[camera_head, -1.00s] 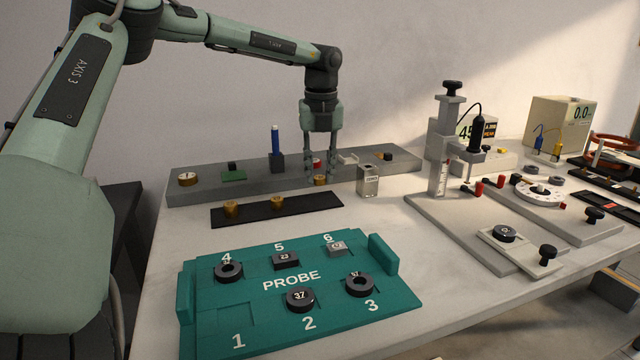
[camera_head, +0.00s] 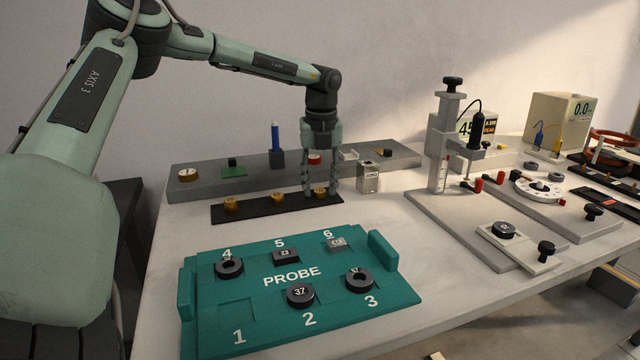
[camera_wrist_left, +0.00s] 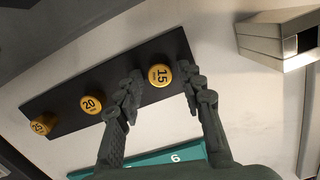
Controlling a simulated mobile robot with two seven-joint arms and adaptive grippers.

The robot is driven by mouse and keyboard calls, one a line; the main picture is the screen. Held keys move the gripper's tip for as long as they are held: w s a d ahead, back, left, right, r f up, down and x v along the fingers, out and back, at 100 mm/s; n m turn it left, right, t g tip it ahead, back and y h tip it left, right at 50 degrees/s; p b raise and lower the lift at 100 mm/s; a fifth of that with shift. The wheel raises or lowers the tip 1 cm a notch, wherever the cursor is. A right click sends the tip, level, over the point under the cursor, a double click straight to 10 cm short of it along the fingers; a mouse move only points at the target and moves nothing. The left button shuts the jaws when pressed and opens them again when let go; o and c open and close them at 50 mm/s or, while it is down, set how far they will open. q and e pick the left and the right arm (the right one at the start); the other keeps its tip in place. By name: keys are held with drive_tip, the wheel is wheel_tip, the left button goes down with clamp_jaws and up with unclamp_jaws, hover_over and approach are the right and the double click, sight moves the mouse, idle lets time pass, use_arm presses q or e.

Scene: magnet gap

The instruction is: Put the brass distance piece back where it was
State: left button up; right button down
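Three brass pieces stand in a row on the black strip (camera_head: 254,209) in front of the grey shelf. The right-hand brass piece, marked 15 (camera_wrist_left: 160,75), stands at the strip's right end (camera_head: 319,192). The others are marked 20 (camera_wrist_left: 91,103) and, less clearly, 25 (camera_wrist_left: 42,124). My left gripper (camera_head: 320,193) points down around the 15 piece. In the left wrist view its fingers (camera_wrist_left: 162,82) are apart, with a gap visible on each side of the piece. My right gripper is not in view.
A teal PROBE tray (camera_head: 240,339) with several dark and grey parts lies in front. A small metallic block (camera_head: 369,178) stands close right of the gripper. The grey shelf (camera_head: 215,182) runs behind. A measuring stand (camera_head: 440,150) is farther right.

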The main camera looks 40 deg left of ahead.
sight(320, 190)
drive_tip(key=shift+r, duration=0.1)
use_arm(q)
drive_tip(key=shift+r, duration=0.25)
wheel_tip(320, 190, up, 3)
drive_tip(key=shift+d, duration=0.15)
drive_tip(key=r, duration=0.5)
drive_tip(key=s+d+r, duration=0.1)
drive_tip(key=r, duration=0.2)
drive_tip(key=shift+r, duration=0.3)
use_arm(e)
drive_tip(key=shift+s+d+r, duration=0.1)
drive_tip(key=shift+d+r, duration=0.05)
use_arm(q)
drive_tip(key=shift+a, duration=0.1)
idle(0.6)
drive_tip(key=shift+f, duration=0.1)
